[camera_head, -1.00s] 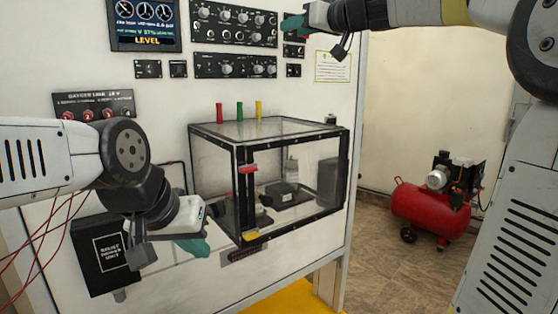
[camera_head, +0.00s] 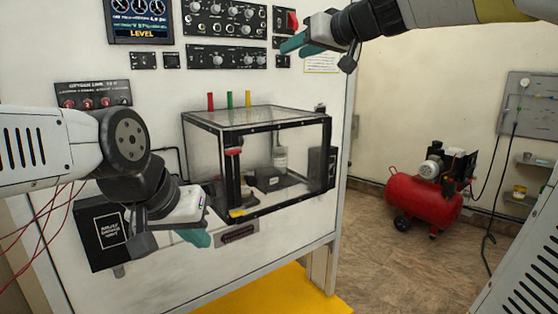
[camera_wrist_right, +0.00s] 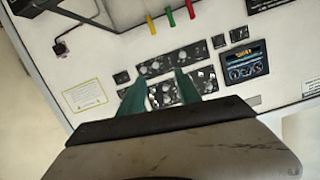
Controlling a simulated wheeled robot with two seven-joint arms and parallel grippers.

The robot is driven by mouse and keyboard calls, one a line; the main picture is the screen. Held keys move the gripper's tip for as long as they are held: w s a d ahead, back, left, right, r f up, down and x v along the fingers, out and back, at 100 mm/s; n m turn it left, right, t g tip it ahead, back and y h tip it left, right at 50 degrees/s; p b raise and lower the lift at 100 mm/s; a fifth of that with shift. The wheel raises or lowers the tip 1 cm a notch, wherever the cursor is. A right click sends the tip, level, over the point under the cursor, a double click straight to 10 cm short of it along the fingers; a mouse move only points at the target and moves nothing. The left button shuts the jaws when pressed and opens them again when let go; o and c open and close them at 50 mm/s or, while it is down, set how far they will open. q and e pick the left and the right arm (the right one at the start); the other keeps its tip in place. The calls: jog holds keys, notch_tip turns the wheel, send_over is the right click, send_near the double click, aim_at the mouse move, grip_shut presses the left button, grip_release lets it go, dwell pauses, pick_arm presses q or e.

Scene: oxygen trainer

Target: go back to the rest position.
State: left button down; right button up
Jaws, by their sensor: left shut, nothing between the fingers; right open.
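My left gripper (camera_head: 196,236) is at the lower left in the head view, in front of the white panel beside the relief power unit box. Its teal fingers are together and hold nothing. My right gripper (camera_head: 298,42) is at the top middle in the head view, in front of the upper control panels. Its teal fingers are apart in the right wrist view (camera_wrist_right: 162,84), with the panels behind them and nothing between them.
A clear box (camera_head: 258,165) with a black frame is mounted on the white panel (camera_head: 165,90), between my grippers. Red, green and yellow pegs (camera_head: 230,100) stand at its top. A red compressor (camera_head: 425,198) stands on the floor at right. Open floor (camera_head: 380,255) lies before it.

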jog(key=s+d+f+m+g+h, duration=0.1)
jog(key=s+d+f+g+h, duration=0.1)
jog(key=s+f, duration=0.6)
jog(key=s+d+f+m+g+h, duration=0.2)
jog(key=s+d+f, duration=0.2)
jog(key=s+f, duration=0.4)
jog(key=s+d+f+m+g+h, duration=0.2)
jog(key=s+f, duration=0.6)
jog(key=f, duration=0.8)
jog(key=shift+s+d+f+h, duration=0.35)
jog(key=shift+d+h, duration=0.15)
jog(key=shift+d, duration=0.35)
jog(key=shift+w, duration=0.1)
dwell(2.1)
